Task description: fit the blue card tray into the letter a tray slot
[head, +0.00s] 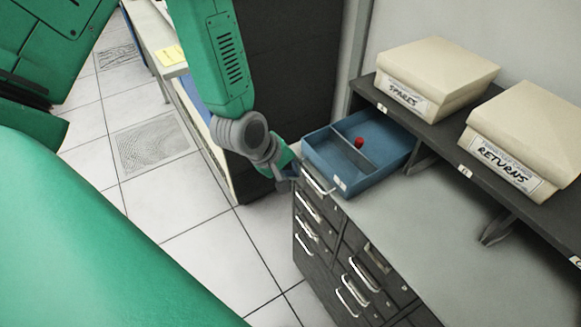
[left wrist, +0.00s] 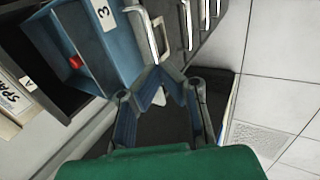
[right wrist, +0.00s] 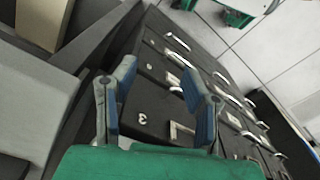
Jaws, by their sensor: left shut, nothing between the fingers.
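The blue card tray (head: 325,165) sits on the cabinet top at its left end, with a red piece (head: 359,142) inside by the divider. Its far end reaches the front of the dark shelf at the slot with a small label, perhaps A (head: 382,107); how deep it sits is unclear. Its number label faces the left wrist view (left wrist: 103,15). My left gripper (head: 288,182) is shut and empty, just beside the tray's labelled front end, near the top drawer handle. My right gripper (right wrist: 160,75) is open and empty above the drawers in the right wrist view.
The SPARES box (head: 440,70) and RETURNS box (head: 525,140) stand on the shelf. Shelf brackets (head: 497,230) divide the space below. Drawer handles (head: 318,184) stick out from the cabinet front. The cabinet top (head: 440,230) right of the tray is bare.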

